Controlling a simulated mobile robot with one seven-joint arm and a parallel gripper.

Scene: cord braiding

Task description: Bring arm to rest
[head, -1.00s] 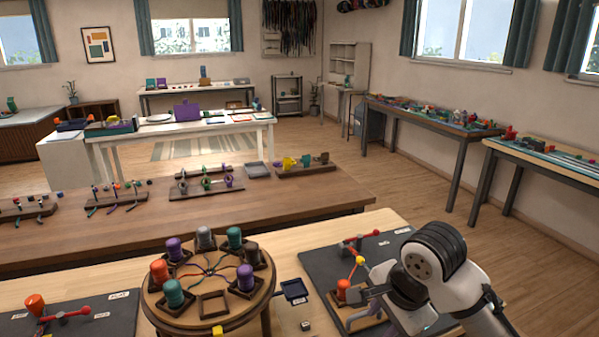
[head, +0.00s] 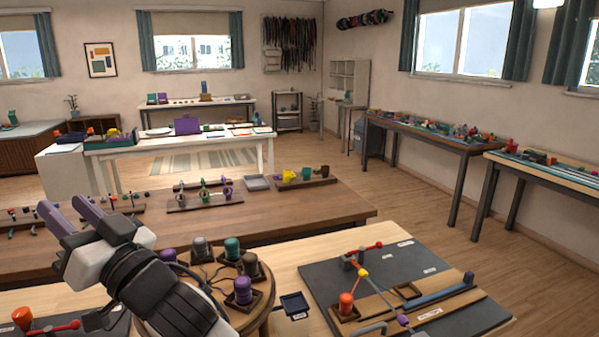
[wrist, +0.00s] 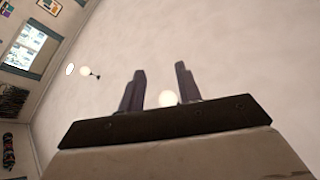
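My gripper (head: 72,217) is raised at the left of the head view, above and in front of the round braiding stand. Its two purple-grey fingers stand apart with nothing between them. In the wrist view my gripper (wrist: 158,90) also shows open and empty, facing the plain wall and ceiling area. My arm hides the left part of the round stand (head: 262,325). Several bobbins show on the stand, among them a green one (head: 232,250) and a purple one (head: 243,290).
A dark board (head: 335,262) at the right front carries an orange bobbin (head: 346,304) and a red-ended lever (head: 362,250). A small dark tray (head: 294,305) lies between stand and board. A brown table (head: 330,205) with small racks stands behind. Open floor (head: 420,205) lies at the right.

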